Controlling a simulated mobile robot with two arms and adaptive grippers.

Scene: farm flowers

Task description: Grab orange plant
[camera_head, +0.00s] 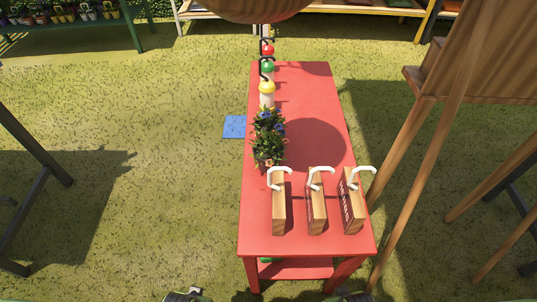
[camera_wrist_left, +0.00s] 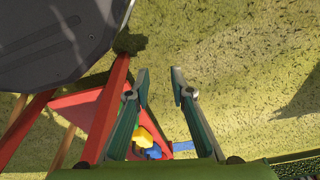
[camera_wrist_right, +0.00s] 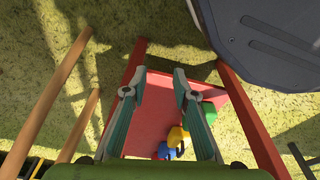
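Potted-looking plants stand close together on the red table (camera_head: 310,105) in the head view. The rear one (camera_head: 268,120) has blue-purple flowers. The front one (camera_head: 268,150) is mostly green leaves with a few small pale orange or pink blooms; I cannot clearly tell it is the orange plant. Their bases are hidden by leaves. My left gripper (camera_wrist_left: 160,75) is open and empty in the left wrist view. My right gripper (camera_wrist_right: 154,82) is open and empty in the right wrist view. Both are low at the table's near end, away from the plants.
Three wooden blocks with white hooks (camera_head: 317,205) stand at the table's near end. A wooden easel-like frame (camera_head: 425,110) stands at right. Grass at left is largely open.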

